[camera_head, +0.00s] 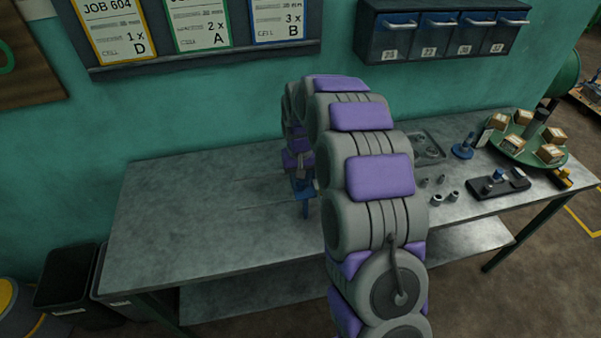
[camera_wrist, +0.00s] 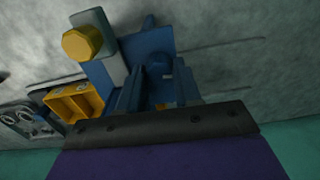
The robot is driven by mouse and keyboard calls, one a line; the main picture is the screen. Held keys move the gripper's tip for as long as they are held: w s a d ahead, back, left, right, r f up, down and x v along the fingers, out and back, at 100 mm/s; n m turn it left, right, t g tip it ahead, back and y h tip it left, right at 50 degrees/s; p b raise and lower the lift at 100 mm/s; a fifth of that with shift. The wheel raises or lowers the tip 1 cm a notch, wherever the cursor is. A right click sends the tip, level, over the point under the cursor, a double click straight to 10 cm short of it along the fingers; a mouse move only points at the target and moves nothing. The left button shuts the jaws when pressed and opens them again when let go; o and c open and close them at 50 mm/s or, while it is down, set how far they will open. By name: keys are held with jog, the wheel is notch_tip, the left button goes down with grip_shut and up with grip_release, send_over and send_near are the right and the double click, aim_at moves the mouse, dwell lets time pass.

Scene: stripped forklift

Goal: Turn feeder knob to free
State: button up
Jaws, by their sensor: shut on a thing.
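My gripper (camera_wrist: 157,98) points down at a blue fixture (camera_wrist: 146,45) on the grey workbench. In the wrist view its dark blue fingers are shut on a small blue knob-like part (camera_wrist: 158,66), partly hidden between them. I cannot tell how this knob is turned. A yellow faceted cap (camera_wrist: 82,43) on a grey-blue arm stands at the fixture's upper left. In the head view the fixture (camera_head: 304,190) shows only as a small blue piece under my gripper, mostly hidden by my arm.
A yellow open box (camera_wrist: 74,101) is left of the fixture in the wrist view. In the head view a round green tray (camera_head: 520,150) with several cartons and a dark block (camera_head: 498,187) are at the bench's right. The bench's left half (camera_head: 190,215) is clear.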

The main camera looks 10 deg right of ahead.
jog(key=n+p, duration=0.2)
jog(key=n, duration=0.2)
jog(key=shift+s+r, duration=0.1)
jog(key=shift+s, duration=0.05)
jog(key=shift+n+p, duration=0.55)
jog(key=shift+n, duration=1.05)
jog(key=o, duration=1)
jog(key=shift+o, duration=0.2)
